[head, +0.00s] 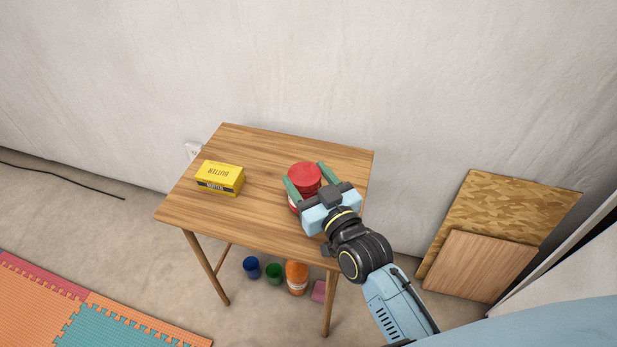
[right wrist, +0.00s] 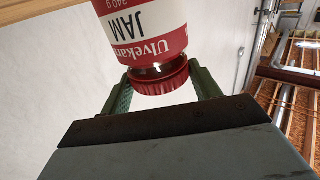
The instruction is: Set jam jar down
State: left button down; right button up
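The jam jar (head: 304,175) has a red lid and a white and red label. It is upright at the right part of the wooden table (head: 262,219). In the right wrist view the jar (right wrist: 145,35) appears upside down, with its base out of frame. My right gripper (head: 307,179) is shut on the jar, with one green finger on each side near the lid. Whether the jar's base touches the table top is hidden. My left gripper is not in view.
A yellow box (head: 220,177) lies on the left part of the table. The table top between box and jar is clear. Under the table stand a blue cup (head: 252,267), a green cup (head: 274,273) and an orange bottle (head: 297,277). Boards (head: 480,264) lean on the wall at right.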

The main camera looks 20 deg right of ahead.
jog(key=o, duration=0.4)
jog(key=shift+c, duration=0.2)
jog(key=shift+r, duration=0.1)
jog(key=shift+s+r, duration=0.1)
jog(key=shift+s, duration=0.05)
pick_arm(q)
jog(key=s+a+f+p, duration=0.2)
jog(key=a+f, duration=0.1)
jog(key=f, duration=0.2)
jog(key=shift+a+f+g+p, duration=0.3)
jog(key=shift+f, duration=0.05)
pick_arm(e)
jog(key=s+d, duration=0.2)
jog(key=s, duration=0.9)
jog(key=shift+s, duration=0.25)
jog(key=shift+d, duration=0.1)
